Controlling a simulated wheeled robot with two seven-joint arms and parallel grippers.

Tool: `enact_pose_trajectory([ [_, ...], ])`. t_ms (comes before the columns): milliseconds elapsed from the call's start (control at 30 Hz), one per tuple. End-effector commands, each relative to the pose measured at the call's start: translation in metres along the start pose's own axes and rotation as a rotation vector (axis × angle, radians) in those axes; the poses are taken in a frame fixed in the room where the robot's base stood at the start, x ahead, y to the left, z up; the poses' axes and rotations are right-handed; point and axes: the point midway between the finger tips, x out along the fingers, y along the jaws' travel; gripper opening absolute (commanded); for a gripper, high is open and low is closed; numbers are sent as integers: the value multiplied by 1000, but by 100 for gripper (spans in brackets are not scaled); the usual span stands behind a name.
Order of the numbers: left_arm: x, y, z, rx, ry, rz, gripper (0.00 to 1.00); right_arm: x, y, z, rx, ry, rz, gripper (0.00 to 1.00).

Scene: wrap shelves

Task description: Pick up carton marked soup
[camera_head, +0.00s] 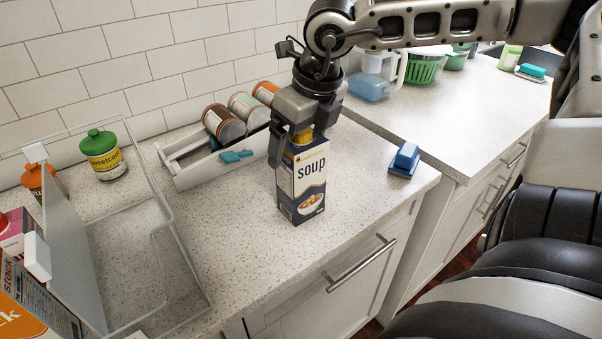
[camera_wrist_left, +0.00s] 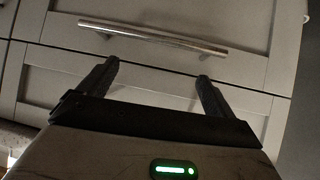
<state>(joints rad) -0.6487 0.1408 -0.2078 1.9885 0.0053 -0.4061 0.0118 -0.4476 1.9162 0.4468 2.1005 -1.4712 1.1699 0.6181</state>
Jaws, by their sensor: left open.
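The carton marked soup (camera_head: 308,186) is dark blue and white with a bowl picture and a yellow cap. In the head view it stands upright on the counter near the front edge. My right gripper (camera_head: 299,143) points down over its top from above. One finger is along the carton's left side; the other is mostly hidden. I cannot tell whether the fingers press on the carton. My left gripper (camera_wrist_left: 157,70) shows in the left wrist view, open and empty, in front of a cabinet front. It does not show in the head view.
A white tray (camera_head: 205,173) with several cans lies at the back. A blue clip-like object (camera_head: 405,159) lies to the right. A drawer handle (camera_wrist_left: 150,36) crosses the left wrist view.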

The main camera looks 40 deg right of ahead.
Motion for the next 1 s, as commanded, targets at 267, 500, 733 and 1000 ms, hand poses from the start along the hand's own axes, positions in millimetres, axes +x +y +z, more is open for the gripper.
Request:
enact_pose_trajectory([
  [267, -1, 0, 2, -2, -3, 0, 91, 0, 0, 0, 0, 0, 1, 10],
  [500, -3, 1, 0, -3, 1, 1, 91, -2, 0, 1, 0, -4, 1, 0],
  [733, -7, 1, -6, -2, 3, 0, 91, -13, 0, 4, 1, -6, 0, 0],
  [1000, -15, -1, -10, 0, -11, -7, 91, -54, -1, 11, -3, -9, 0, 0],
])
